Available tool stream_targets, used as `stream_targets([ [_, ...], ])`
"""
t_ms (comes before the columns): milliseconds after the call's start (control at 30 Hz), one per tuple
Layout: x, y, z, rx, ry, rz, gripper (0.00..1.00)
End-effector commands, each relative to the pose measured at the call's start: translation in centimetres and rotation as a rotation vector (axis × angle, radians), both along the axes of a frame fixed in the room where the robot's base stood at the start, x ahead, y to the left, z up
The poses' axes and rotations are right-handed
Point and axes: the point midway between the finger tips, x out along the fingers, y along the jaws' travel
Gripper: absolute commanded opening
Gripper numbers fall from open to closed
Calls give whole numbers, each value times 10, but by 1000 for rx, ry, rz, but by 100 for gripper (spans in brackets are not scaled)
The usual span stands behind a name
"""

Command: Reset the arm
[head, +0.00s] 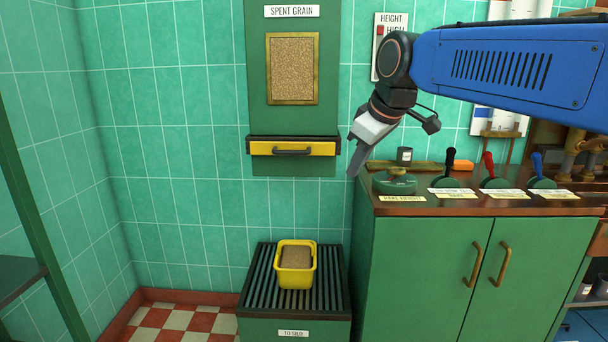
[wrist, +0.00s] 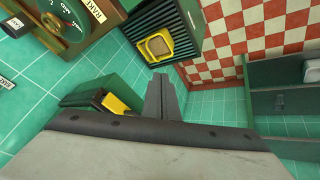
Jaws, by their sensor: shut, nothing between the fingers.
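My gripper (head: 353,172) hangs at the end of my blue arm, pointing down and left, just in front of the left end of the green cabinet's counter. Its fingers are shut and empty. In the wrist view, the closed fingers (wrist: 162,90) show at the middle, with the yellow bin (wrist: 157,46) beyond them. In the head view the yellow bin (head: 295,279) stands upright on the slatted "TO SILO" stand (head: 258,290) and holds brown grain.
The "SPENT GRAIN" chute's yellow drawer (head: 325,149) is left of my gripper. A green rake height dial (head: 394,183) and black, red and blue levers (head: 487,165) stand on the counter (head: 470,207). The checkered floor (head: 185,320) at left is clear.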

Motion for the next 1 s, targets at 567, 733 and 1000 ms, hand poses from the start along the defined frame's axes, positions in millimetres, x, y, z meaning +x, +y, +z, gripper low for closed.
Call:
stream_targets([
  [567,-182,-143,-173,133,139,-579,0],
  [733,-231,-164,-226,168,168,-728,0],
  [1000,-265,-176,-267,194,187,-835,0],
])
